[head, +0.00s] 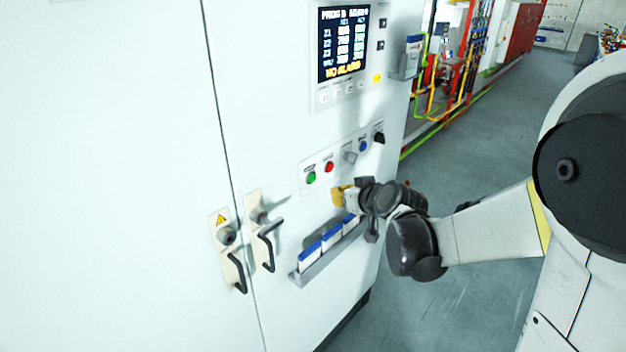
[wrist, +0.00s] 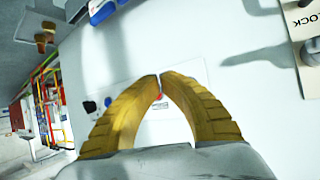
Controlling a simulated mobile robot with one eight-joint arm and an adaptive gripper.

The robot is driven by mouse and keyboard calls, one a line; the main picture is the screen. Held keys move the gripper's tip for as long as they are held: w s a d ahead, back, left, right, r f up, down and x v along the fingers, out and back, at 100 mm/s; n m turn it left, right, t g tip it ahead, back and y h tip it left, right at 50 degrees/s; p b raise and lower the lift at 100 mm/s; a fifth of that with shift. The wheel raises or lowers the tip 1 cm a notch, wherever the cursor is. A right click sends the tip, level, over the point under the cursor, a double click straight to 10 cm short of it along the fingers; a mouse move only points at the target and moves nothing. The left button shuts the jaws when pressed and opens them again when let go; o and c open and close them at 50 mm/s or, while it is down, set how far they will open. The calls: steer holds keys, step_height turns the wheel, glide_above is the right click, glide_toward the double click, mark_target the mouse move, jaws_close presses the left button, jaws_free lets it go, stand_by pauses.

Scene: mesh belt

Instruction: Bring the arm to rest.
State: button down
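My gripper (head: 338,196) is in front of the white cabinet (head: 150,180), below its button panel and above the rack of booklets. In the wrist view its two yellow fingers (wrist: 160,76) come together at the tips, with nothing held between them. The button panel (head: 322,176) carries a green button (head: 311,178), a red button (head: 329,167), a grey knob (head: 349,157), a blue button (head: 363,146) and a black knob (head: 379,138). Part of the panel shows behind the fingers in the wrist view. Whether the fingertips touch the cabinet, I cannot tell.
The rack (head: 303,279) with blue-and-white booklets juts out just below my gripper. Two black door handles (head: 268,247) (head: 238,273) stick out at the left. A lit display (head: 343,45) sits above. Open grey floor (head: 470,180) lies right of the cabinet, with red and yellow machinery (head: 455,75) behind.

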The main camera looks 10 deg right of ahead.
steer(key=s+f+g+h+b, duration=0.1)
steer(key=s+f+b, duration=0.3)
steer(key=s, duration=0.5)
steer(key=s+a+f+m+g+b, duration=0.1)
steer(key=s+f+b, duration=0.3)
steer(key=s, duration=0.6)
steer(key=s+a+f+m+g+h+b, duration=0.1)
steer(key=s+f+b, duration=0.3)
steer(key=s, duration=0.5)
steer(key=g+b, duration=0.1)
steer(key=b, duration=0.1)
steer(key=shift+s+f+g+h+b, duration=0.3)
steer(key=shift+f+g, duration=0.1)
